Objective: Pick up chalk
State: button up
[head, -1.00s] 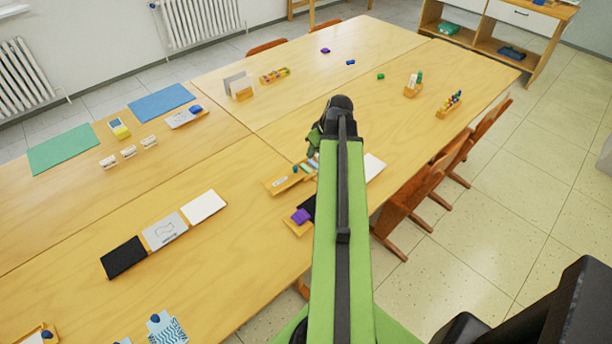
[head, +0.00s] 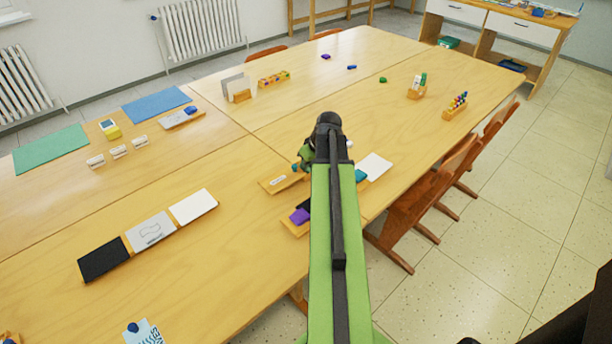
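I cannot make out chalk for certain. A small labelled wooden tray (head: 283,182) lies on the table just left of my arm. Earlier, thin pale and coloured sticks showed in it, possibly chalk. My arm now covers its right part. My gripper (head: 306,158) is at the far end of the green arm, over or beside this tray. The arm hides its fingertips, so I cannot see whether it is open or what it touches. A teal object (head: 361,175) shows just right of the arm, next to a white sheet (head: 375,166).
A purple block (head: 299,216) sits on another wooden tray below. Black, grey and white panels (head: 150,236) lie to the left. Two small wooden holders (head: 416,94) (head: 455,113) stand to the right. Chairs (head: 425,195) line the right edge. The far table is mostly clear.

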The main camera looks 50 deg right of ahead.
jog(key=shift+r, duration=0.1)
grip_shut()
jog(key=shift+r, duration=0.1)
jog(key=shift+r+p, duration=0.25)
jog(key=shift+p, duration=0.15)
jog(key=r+p, duration=0.4)
jog(key=shift+s+d+r+p, duration=0.3)
jog(key=shift+r+p, duration=0.05)
jog(key=s+d+r+p, duration=0.5)
jog(key=s+d, duration=0.2)
jog(key=s, duration=0.1)
jog(key=shift+d+r+p, duration=0.25)
jog(key=shift+r+p, duration=0.05)
jog(key=shift+c, duration=1.9)
grip_release()
grip_shut()
